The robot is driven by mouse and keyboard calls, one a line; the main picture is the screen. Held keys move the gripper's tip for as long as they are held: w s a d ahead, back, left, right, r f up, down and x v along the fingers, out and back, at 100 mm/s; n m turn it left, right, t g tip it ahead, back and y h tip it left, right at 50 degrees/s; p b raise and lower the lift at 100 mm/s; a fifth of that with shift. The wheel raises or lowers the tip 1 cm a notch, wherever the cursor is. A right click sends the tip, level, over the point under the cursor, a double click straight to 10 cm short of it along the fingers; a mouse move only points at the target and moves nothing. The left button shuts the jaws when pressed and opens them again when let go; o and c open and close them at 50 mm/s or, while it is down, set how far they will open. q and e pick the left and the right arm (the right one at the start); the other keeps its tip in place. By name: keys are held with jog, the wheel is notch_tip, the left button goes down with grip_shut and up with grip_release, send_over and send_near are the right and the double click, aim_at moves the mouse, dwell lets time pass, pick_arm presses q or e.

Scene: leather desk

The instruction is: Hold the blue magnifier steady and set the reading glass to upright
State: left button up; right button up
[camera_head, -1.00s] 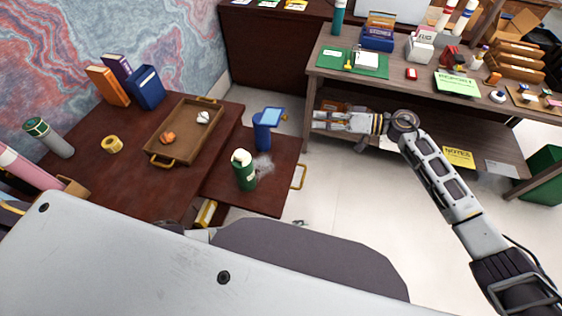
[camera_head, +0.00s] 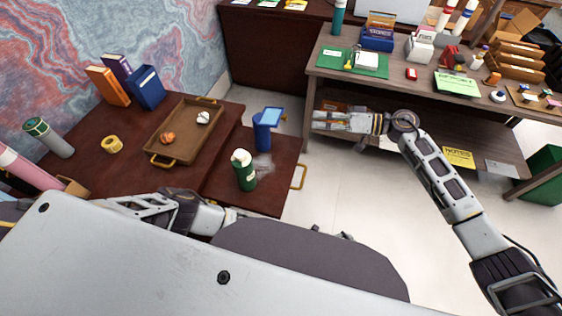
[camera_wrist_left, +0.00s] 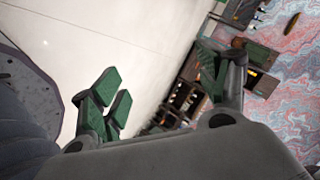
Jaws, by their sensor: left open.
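A blue upright object with a pale blue pane, apparently the blue magnifier (camera_head: 262,136), stands on the dark red desk's lower leaf. In front of it stands a green object with a cream top (camera_head: 245,181). A cloudy translucent patch beside it may be a lens; I cannot tell whether this is the reading glass. My left gripper (camera_head: 333,235) is mostly hidden behind my body, nearer than both objects and touching neither. In the left wrist view my left gripper (camera_wrist_left: 160,88) is open and empty. My right gripper (camera_head: 316,121) points left near the grey shelf, its finger gap unclear.
A wooden tray (camera_head: 160,129) with small items lies on the desk, near yellow tape (camera_head: 112,145) and several books (camera_head: 146,88). A gold handle (camera_head: 299,177) sticks out from the leaf's right edge. A cluttered shelf unit (camera_head: 330,62) stands right; open floor lies between.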

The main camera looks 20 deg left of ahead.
pick_arm(q)
jog(key=s+d+r+m+g+h, duration=0.2)
jog(key=s+d+r+m, duration=0.2)
jog(key=d+r+m, duration=0.9)
jog(key=w+a+m+t+y, duration=0.2)
jog(key=w+a+t+y, duration=0.3)
jog(key=w, duration=0.4)
jog(key=w+a+m+t+y, duration=0.1)
jog(key=w+a+t+y, duration=0.25)
jog(key=w+a, duration=0.55)
jog(key=w+a+r+n+t+y, duration=0.2)
jog(key=w+a+r+t+y, duration=0.5)
jog(key=a, duration=0.5)
jog(key=s+a+r+n+g+y, duration=0.1)
jog(key=s+a+r+n+y, duration=0.1)
jog(key=a+n+y, duration=0.1)
jog(key=s+a+r+n+g+y, duration=0.1)
jog(key=s+a+r+n+y, duration=0.1)
jog(key=a+n+y, duration=0.2)
jog(key=s+a+r+n+g+y, duration=0.2)
jog(key=s+a+n+y, duration=0.1)
jog(key=a+n, duration=0.3)
jog(key=shift+a+r+y, duration=0.2)
jog(key=shift+a+y, duration=0.05)
jog(key=shift+a, duration=0.45)
jog(key=shift+a+r+y, duration=0.2)
jog(key=shift+a, duration=0.5)
